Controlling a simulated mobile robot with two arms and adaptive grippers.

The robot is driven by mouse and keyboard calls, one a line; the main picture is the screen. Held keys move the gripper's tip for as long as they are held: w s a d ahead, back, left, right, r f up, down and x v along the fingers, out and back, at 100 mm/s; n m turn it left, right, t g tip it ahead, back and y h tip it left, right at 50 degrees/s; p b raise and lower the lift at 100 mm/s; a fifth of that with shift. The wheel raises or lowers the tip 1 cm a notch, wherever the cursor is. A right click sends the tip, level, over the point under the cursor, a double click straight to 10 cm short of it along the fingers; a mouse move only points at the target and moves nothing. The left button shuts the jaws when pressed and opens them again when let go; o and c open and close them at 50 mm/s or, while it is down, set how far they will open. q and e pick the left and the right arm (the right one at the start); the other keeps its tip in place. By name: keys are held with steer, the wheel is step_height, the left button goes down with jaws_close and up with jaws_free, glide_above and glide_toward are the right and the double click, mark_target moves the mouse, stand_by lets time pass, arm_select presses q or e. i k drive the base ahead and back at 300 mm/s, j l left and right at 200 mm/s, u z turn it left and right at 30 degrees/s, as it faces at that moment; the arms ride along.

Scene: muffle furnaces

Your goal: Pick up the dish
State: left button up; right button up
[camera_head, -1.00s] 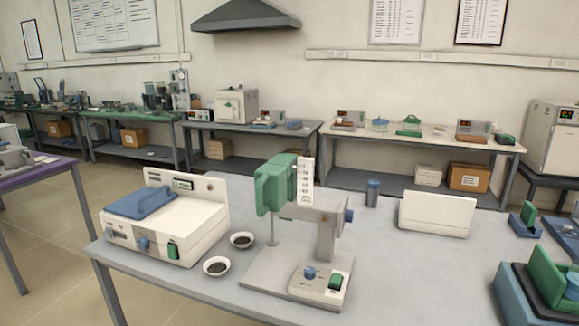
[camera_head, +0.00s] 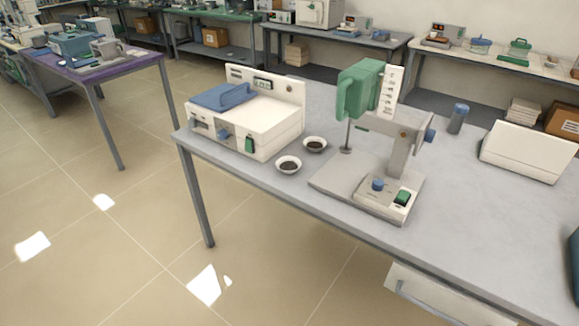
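Two small white dishes with dark contents sit on the grey table (camera_head: 450,215). The nearer dish (camera_head: 289,165) is close to the table's front edge. The other dish (camera_head: 315,145) is just behind it and to the right. Both stand between a white box-shaped instrument and a green-headed stand device. The task does not say which dish is meant. Neither of my grippers is in view.
The white instrument (camera_head: 262,122) with a blue lid part stands left of the dishes. The green-headed device (camera_head: 362,92) stands to their right. A dark cylinder (camera_head: 458,117) and a white box (camera_head: 527,151) are further right. Open tiled floor (camera_head: 130,240) lies in front and left.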

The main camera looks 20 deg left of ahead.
mark_target(288, 165)
steer(key=i+j, duration=0.15)
steer(key=j, duration=0.25)
steer(key=i+j+z, duration=0.15)
steer(key=j, duration=0.2)
steer(key=i+j, duration=0.2)
steer(key=j, duration=0.2)
steer(key=i+j+z, duration=0.15)
steer(key=j, duration=0.25)
steer(key=i+j, duration=0.1)
steer(key=j, duration=0.3)
steer(key=z, duration=0.05)
